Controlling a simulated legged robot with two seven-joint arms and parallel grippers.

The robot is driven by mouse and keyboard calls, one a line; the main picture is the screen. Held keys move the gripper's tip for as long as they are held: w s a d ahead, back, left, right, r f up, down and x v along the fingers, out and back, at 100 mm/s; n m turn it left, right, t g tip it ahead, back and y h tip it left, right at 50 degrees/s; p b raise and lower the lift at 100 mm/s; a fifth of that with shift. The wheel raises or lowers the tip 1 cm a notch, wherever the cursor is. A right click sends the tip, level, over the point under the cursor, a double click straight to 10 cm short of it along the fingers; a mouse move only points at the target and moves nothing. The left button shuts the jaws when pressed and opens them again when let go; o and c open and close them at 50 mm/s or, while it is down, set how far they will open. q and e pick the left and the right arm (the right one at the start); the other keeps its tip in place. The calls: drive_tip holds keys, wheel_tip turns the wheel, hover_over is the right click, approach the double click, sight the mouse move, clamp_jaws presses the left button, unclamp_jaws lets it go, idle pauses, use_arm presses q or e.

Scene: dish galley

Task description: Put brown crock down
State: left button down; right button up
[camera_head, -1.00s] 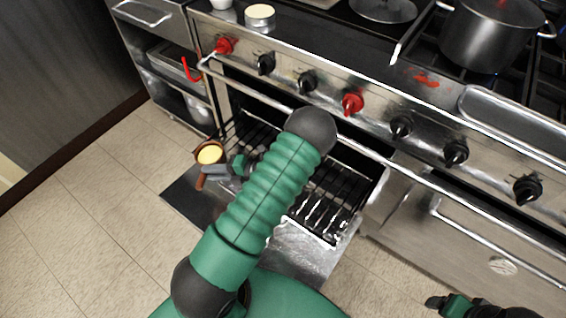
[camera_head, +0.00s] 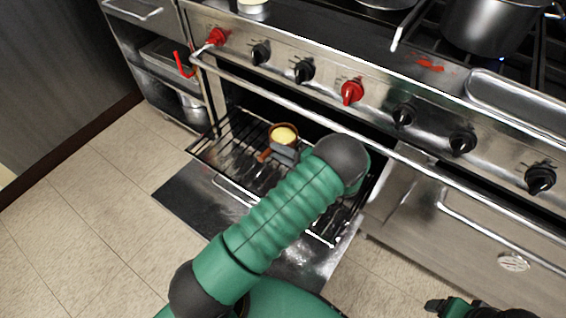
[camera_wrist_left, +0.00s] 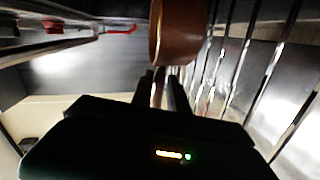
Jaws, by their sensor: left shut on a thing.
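The brown crock (camera_head: 284,135), with pale yellow contents, is over the left part of the pulled-out oven rack (camera_head: 235,150). My left gripper (camera_head: 284,153) is shut on it, at its near side. In the left wrist view the crock (camera_wrist_left: 178,32) stands just past the fingertips (camera_wrist_left: 163,84), with the rack bars (camera_wrist_left: 235,60) beside it. I cannot tell whether the crock touches the rack. My green left forearm covers the right part of the rack. My right gripper (camera_head: 450,306) is at the bottom right edge, its jaws unclear.
The oven door (camera_head: 200,198) hangs open below the rack. A steel range front with black and red knobs (camera_head: 352,93) runs above. A large pot (camera_head: 490,25) is on the burners. Shelves (camera_head: 165,75) stand at the left, and tiled floor is clear at lower left.

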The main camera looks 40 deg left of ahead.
sight(283, 167)
use_arm(q)
drive_tip(key=f+b, duration=0.2)
drive_tip(key=d+f+b, duration=0.1)
drive_tip(key=shift+w+f, duration=0.35)
drive_tip(key=shift+r, duration=0.1)
drive_tip(key=c, duration=1.3)
unclamp_jaws()
